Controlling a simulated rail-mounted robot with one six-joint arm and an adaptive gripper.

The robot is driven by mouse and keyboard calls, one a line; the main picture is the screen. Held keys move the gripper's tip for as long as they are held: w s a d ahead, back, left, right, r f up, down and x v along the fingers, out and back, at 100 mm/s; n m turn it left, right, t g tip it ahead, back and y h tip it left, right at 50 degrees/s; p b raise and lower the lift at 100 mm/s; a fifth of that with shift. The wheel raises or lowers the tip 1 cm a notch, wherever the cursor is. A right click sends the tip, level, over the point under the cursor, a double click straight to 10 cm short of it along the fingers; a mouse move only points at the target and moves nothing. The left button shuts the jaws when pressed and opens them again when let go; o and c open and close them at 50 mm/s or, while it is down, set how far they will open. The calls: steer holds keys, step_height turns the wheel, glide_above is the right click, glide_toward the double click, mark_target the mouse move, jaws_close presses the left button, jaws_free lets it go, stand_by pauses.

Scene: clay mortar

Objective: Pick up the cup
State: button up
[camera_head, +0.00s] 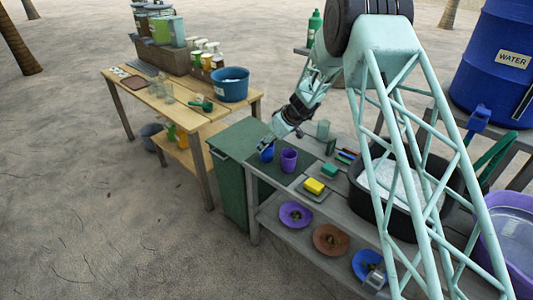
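A small blue cup (267,154) stands at the near left end of the grey workbench. A purple cup (288,160) stands upright just to its right. My gripper (265,145) points down at the blue cup's rim, in front of or touching its upper part. The fingers are too small to tell whether they are open or shut on the cup. The purple cup stands apart from the gripper.
A yellow sponge (314,186) and a green sponge (329,170) lie on the workbench (262,168). A black basin (358,197) stands at the right. Purple, brown and blue plates (296,216) lie on the lower shelf. A wooden table (135,90) holds a blue tub (230,85).

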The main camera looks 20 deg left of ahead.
steer(key=shift+r, duration=0.15)
step_height(320, 180, up, 10)
steer(key=p, duration=0.1)
stand_by(0.7)
stand_by(0.6)
